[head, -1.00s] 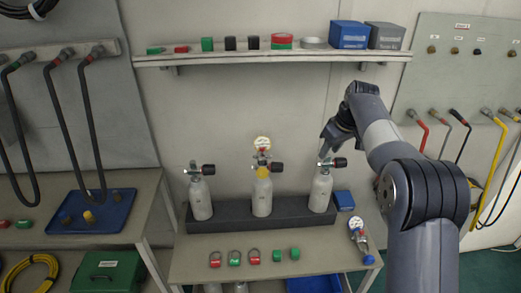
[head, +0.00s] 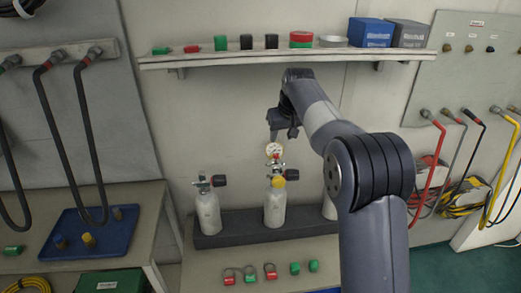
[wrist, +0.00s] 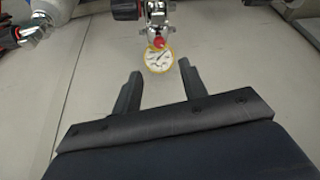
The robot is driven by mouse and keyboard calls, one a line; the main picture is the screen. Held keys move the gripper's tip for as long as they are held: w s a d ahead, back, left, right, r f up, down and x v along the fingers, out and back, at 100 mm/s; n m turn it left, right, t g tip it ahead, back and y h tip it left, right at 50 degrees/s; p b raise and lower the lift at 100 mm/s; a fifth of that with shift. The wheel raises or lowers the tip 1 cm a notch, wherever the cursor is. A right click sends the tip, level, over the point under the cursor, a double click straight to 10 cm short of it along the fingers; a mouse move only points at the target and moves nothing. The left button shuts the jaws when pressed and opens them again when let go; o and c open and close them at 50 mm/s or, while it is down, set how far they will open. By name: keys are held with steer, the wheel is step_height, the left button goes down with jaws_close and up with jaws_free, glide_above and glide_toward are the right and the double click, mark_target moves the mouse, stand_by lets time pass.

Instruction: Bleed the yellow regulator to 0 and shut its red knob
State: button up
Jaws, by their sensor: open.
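The yellow regulator (head: 278,181) sits on top of the middle grey cylinder (head: 274,208). Its round white gauge (head: 273,150) with a yellow rim stands above it. The gauge also shows in the wrist view (wrist: 159,60), face towards the camera; its reading is too small to tell. A red knob (wrist: 158,42) shows just beyond the gauge there. My gripper (head: 281,137) is open and empty, just above the gauge in the head view. In the wrist view its two fingers (wrist: 160,72) lie either side of the gauge, apart from it in the picture; depth is unclear.
All stand in a dark rack (head: 240,229). A shelf (head: 230,58) with small items runs above.

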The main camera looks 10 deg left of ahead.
mark_target(276, 155)
steer(key=p+x, duration=0.1)
steer(key=x, duration=0.8)
steer(key=shift+f, duration=0.4)
jaws_close()
